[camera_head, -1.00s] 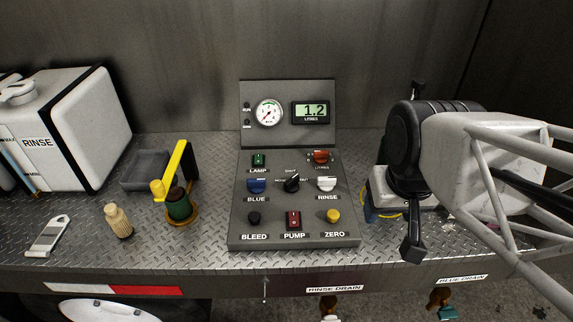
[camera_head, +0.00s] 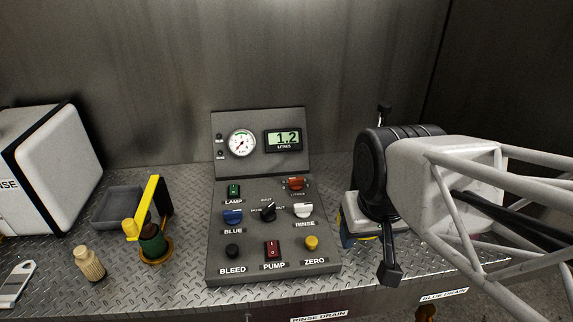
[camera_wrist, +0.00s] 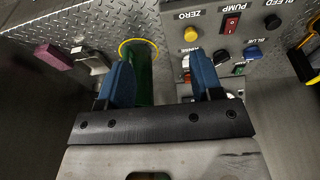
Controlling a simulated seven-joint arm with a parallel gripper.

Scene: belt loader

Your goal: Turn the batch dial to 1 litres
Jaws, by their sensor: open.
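The batch dial (camera_head: 296,184) is the orange-red knob above the LITRES label, at the upper right of the sloped grey control panel (camera_head: 219,262) in the head view. The litres display (camera_head: 284,139) on the upright back plate reads 1.2. My gripper (camera_wrist: 162,78) is open, with two blue fingers in the wrist view. It is to the right of the panel and apart from the dial. In the head view my wrist hides most of the fingers. In the wrist view the right finger covers part of the panel, and I cannot make out the dial clearly.
On the panel are a RINSE knob (camera_head: 303,210), a black selector (camera_head: 268,212), a BLUE knob (camera_head: 233,216), a PUMP switch (camera_head: 272,250) and a yellow ZERO button (camera_head: 311,243). A green cylinder with a yellow rim (camera_wrist: 142,62) stands by my fingers. A yellow-handled valve (camera_head: 153,240) is left.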

